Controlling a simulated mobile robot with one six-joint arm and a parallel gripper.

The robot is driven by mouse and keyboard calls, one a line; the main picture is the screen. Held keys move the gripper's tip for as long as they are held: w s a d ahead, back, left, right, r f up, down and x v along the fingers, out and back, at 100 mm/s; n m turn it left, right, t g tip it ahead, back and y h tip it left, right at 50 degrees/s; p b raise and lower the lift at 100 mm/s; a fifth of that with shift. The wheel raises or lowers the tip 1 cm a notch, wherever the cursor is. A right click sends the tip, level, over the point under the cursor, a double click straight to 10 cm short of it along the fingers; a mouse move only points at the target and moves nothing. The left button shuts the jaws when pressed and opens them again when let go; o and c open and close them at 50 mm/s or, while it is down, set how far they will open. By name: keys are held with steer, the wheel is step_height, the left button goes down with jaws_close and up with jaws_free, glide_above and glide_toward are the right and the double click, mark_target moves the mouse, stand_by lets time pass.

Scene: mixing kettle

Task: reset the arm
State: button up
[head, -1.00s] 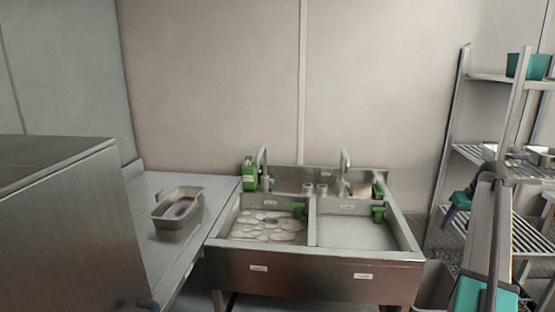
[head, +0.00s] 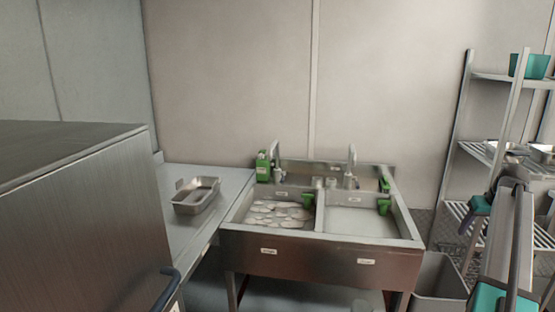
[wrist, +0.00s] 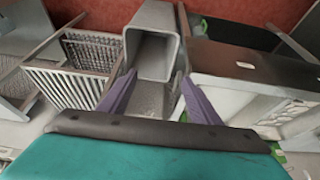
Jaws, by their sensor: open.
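My gripper (wrist: 158,78) shows in the wrist view with its two purple fingers spread apart and nothing between them. It hangs over the area of a grey open bin (wrist: 152,50). In the head view my arm is folded at the right edge, with a purple finger (head: 474,207) showing in front of the shelf rack. The gripper is apart from the sink and the tray.
A double sink (head: 320,260) stands in the middle, foam or plates in its left basin. A metal tray (head: 197,197) rests on the left counter (head: 180,235). A steel cabinet (head: 80,220) fills the left front. The shelf rack (head: 465,150) and grey bin (head: 440,275) stand right.

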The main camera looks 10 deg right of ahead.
steer(key=w+a+f+n+g+y, duration=0.1)
steer(key=w+a+f, duration=0.3)
steer(key=a+f, duration=0.5)
steer(key=w+a+f+n+g+y, duration=0.15)
steer(key=w+a+f, duration=0.25)
steer(key=a+f, duration=0.6)
steer(key=s+a+f+n+g, duration=0.1)
steer(key=s+a+f, duration=0.2)
steer(key=a+f, duration=0.7)
steer(key=s+a+f+n+g, duration=0.1)
steer(key=s+a+f+g, duration=0.15)
steer(key=a+f, duration=0.8)
steer(key=s+a+f+n+g, duration=0.1)
steer(key=s+a+f+g, duration=0.1)
steer(key=s+a+f, duration=1.25)
steer(key=s+a+f+m+g, duration=0.1)
steer(key=s+a, duration=0.1)
steer(key=s, duration=1)
steer(key=s+a+f+m+g+h, duration=0.1)
steer(key=s+a+f, duration=0.1)
steer(key=s, duration=1)
steer(key=shift+s+a, duration=0.4)
steer(key=shift+a, duration=0.05)
